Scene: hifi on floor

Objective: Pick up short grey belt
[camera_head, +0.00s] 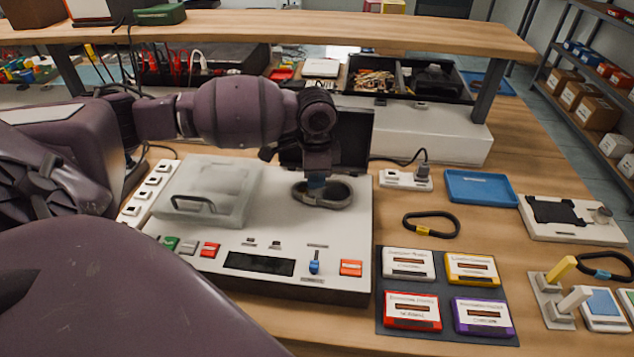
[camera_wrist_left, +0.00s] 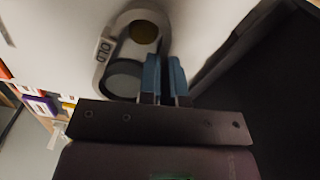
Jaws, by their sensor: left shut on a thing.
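A short grey belt (camera_head: 337,203) forms a loop at the right of the white device's top (camera_head: 290,234). In the left wrist view the grey belt (camera_wrist_left: 104,72) surrounds two round parts and bears a small white tag that seems to read "OLD". My left gripper (camera_head: 317,187) reaches down onto it from above. In the left wrist view its blue fingers (camera_wrist_left: 165,78) are close together at the belt's edge, shut on it. The fingers hide part of the belt, and I cannot tell whether it is lifted. My right gripper is not in view.
A clear cover (camera_head: 210,190) with a handle sits left of the belt, and a dark raised panel (camera_head: 352,140) stands behind it. A black loop (camera_head: 431,224) and a blue tray (camera_head: 480,187) lie to the right. A shelf (camera_head: 300,31) spans the back.

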